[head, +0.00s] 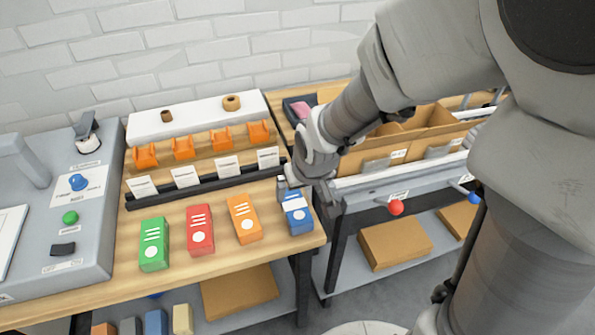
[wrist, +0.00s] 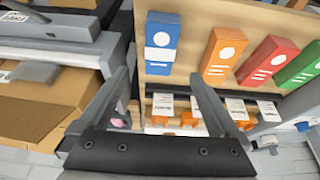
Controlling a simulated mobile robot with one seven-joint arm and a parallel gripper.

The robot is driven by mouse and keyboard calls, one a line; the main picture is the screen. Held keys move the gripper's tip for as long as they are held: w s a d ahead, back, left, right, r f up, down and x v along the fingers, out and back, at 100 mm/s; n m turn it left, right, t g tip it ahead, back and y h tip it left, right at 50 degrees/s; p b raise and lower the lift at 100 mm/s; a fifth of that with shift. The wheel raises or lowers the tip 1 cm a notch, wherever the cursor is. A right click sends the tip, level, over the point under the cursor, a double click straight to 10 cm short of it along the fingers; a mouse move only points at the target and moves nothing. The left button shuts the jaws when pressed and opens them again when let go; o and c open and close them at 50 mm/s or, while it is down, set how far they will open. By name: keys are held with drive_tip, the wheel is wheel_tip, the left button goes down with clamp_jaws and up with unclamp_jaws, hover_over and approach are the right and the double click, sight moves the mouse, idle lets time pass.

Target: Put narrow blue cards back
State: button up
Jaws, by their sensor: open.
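A narrow blue box (head: 299,221) with white markings stands at the right end of a row on the wooden table. In the wrist view the blue box (wrist: 158,63) shows a white band and a white dot. My gripper (head: 291,187) is at the blue box's back side in the head view, and partly hides it. In the wrist view my gripper (wrist: 161,76) is open. The blue box lies just beyond the gap between its fingertips. I cannot tell whether a finger touches it. Nothing is held.
Orange (head: 245,222), red (head: 199,232) and green (head: 154,247) boxes stand left of the blue one. Behind them is a dark rail (head: 205,181) with white labels and orange clips. A grey console (head: 80,240) is at left; a cart with cardboard bins (head: 430,122) is at right.

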drive_tip(key=s+d+r+m, duration=0.1)
drive_tip(key=s+d+r, duration=0.4)
drive_tip(key=s+r, duration=0.2)
drive_tip(key=s+d+r+m+t+h, duration=0.1)
drive_tip(key=s+d+r+m, duration=0.1)
drive_tip(key=s+d+r, duration=0.4)
drive_tip(key=v, duration=0.4)
drive_tip(key=shift+w+r, duration=0.15)
